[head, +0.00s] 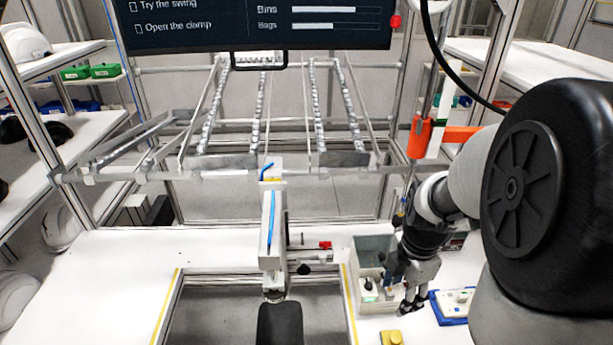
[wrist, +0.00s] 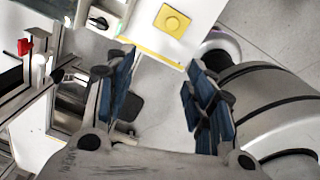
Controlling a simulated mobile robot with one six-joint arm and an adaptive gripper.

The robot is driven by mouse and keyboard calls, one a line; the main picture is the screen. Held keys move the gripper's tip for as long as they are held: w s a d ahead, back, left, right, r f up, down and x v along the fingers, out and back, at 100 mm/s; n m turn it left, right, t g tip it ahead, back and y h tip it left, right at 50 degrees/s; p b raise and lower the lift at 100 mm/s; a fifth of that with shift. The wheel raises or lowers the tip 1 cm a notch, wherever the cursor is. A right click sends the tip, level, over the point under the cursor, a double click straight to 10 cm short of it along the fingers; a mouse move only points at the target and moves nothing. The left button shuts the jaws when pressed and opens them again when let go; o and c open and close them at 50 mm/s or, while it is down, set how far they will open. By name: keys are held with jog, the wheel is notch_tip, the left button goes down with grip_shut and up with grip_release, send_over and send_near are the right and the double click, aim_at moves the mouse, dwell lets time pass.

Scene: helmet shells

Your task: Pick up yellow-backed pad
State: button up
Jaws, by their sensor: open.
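A small yellow square pad (head: 391,338) lies on the white bench at the bottom edge of the head view, near the front edge. In the wrist view the yellow pad (wrist: 172,20) shows a faint round shape in its middle and lies flat on the white top. My gripper (head: 413,301) is beyond and a little right of it in the head view. In the wrist view my gripper (wrist: 160,82) has its blue-padded fingers spread wide with nothing between them. The pad is outside the fingers, toward the top of that view.
A blue tray (head: 440,310) holding a white part lies to the right. A clamp stand (head: 272,235) rises mid-bench over a cut-out. A screen (head: 260,20) hangs above. The bench's left side is clear.

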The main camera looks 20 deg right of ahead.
jog(key=d+f+n, duration=0.4)
jog(key=f, duration=0.2)
jog(key=b, duration=0.4)
send_over(397, 337)
jog(key=shift+g, duration=0.3)
notch_tip(397, 337, down, 10)
jog(key=shift+w+d+f, duration=0.1)
jog(key=shift+f, duration=0.1)
jog(key=shift+f+b, duration=1.15)
jog(key=shift+f, duration=1.7)
jog(key=shift+c, duration=0.3)
grip_shut()
